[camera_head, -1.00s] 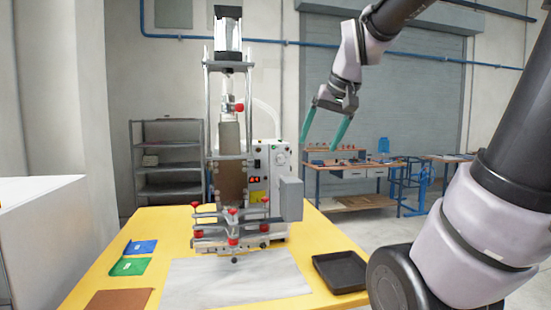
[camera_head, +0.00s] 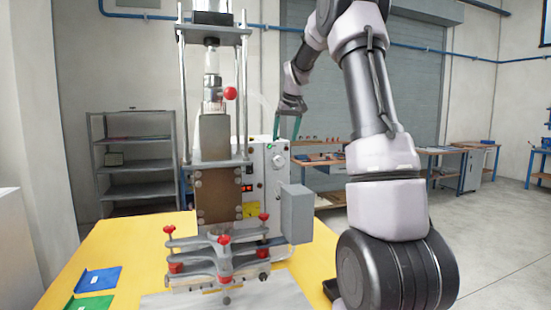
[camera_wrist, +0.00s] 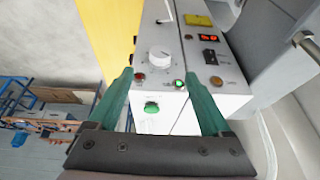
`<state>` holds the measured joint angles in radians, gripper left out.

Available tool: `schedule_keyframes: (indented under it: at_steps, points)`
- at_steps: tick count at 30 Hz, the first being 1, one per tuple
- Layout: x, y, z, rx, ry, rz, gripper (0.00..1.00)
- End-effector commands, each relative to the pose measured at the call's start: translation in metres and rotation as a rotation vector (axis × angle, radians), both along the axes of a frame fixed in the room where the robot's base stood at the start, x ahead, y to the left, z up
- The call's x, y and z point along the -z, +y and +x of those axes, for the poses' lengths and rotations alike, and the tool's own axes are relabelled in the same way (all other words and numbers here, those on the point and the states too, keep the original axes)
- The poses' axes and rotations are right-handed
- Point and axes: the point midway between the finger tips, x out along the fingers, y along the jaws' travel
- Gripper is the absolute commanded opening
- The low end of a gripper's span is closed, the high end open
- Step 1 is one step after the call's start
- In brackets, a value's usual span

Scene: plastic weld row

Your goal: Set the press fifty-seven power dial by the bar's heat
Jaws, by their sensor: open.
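The press (camera_head: 215,160) stands on the yellow table, with its white control box (camera_head: 268,165) on its right side. The power dial is a white round knob on the box's panel; it shows in the wrist view (camera_wrist: 159,56), and small in the head view (camera_head: 278,161). A red lit display (camera_wrist: 208,39) is beside it; its digits are too small to read. My gripper (camera_wrist: 160,82) has green fingers, open and empty, either side of the panel's lower end in the wrist view, apart from the dial. In the head view my gripper (camera_head: 287,124) is at the box's upper right.
Below the dial in the wrist view are a red button (camera_wrist: 139,76), a green lit button (camera_wrist: 178,83) and a large green button (camera_wrist: 151,107). A grey box (camera_head: 297,213) juts from the press's right side. Blue and green trays (camera_head: 99,279) lie at left.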

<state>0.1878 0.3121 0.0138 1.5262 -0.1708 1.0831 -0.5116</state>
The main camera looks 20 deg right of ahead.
Motion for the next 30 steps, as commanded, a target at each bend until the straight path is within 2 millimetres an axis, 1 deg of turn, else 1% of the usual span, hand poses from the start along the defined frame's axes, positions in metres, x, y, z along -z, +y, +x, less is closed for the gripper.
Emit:
schedule_keyframes:
  at_steps: [5, 12, 18, 23, 30]
  points:
    - [0.022, 0.001, 0.008, 0.0, 0.003, 0.0, 0.83]
    - [0.065, 0.003, 0.026, 0.0, 0.003, 0.001, 0.83]
    - [0.089, 0.004, 0.036, 0.0, 0.002, 0.001, 0.83]
    - [0.096, 0.005, 0.04, 0.0, 0.0, 0.001, 0.83]
    - [0.097, 0.004, 0.04, 0.001, 0.0, 0.0, 0.83]
